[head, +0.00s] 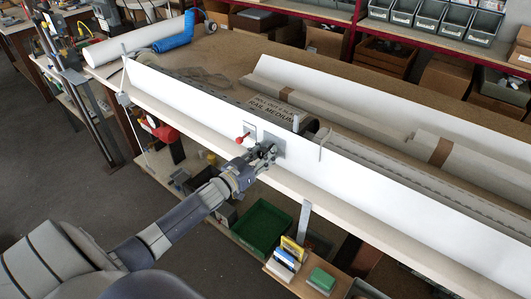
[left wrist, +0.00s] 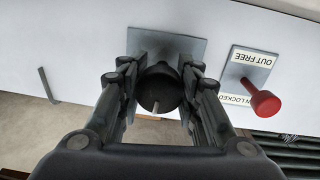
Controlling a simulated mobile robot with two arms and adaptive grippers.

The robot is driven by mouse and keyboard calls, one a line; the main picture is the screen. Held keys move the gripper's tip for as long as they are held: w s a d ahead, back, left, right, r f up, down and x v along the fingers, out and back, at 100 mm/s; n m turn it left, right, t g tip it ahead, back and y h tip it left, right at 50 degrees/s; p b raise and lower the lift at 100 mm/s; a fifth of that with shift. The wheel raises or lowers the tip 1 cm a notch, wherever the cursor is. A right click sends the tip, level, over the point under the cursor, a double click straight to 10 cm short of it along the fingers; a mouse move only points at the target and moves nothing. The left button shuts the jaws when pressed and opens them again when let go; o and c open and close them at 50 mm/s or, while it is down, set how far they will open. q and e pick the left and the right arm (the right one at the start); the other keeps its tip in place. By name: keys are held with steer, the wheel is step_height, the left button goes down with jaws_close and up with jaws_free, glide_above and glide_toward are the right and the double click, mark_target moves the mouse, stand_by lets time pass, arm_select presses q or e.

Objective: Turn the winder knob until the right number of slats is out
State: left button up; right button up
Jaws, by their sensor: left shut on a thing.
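The winder knob (left wrist: 158,92) is black and round with a pale mark at its lower edge. It sits on a grey square plate (left wrist: 168,46) on the white front board (head: 195,108). My left gripper (head: 266,153) is shut on the knob; in the left wrist view its fingers (left wrist: 160,95) lie on both sides of it. In the head view the gripper hides most of the knob. A card (head: 270,105) behind the board bears small lettering; I can read "RAIL MEDIUM" but not its top line surely. Grey slats (head: 410,165) lie behind the board to the right.
A red-knobbed lever (left wrist: 262,102) stands beside the winder, by a plate with "OUT FREE" and "LOCKED" labels. Long wrapped profiles (head: 330,100) lie on the bench. A green crate (head: 262,228) and books (head: 287,257) are below. The floor (head: 60,170) at left is clear.

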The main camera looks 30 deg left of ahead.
arm_select(q)
steer(key=m, duration=0.5)
steer(key=shift+d+m, duration=0.1)
steer(key=shift+m, duration=0.3)
steer(key=m, duration=0.6)
steer(key=shift+f+y, duration=0.1)
steer(key=shift+y, duration=0.3)
steer(key=shift+b, duration=0.3)
steer(key=o, duration=1.1)
steer(key=shift+o, duration=0.2)
steer(key=s+a, duration=0.1)
steer(key=s, duration=1.1)
steer(key=shift+a+r, duration=0.15)
steer(key=shift+r, duration=0.2)
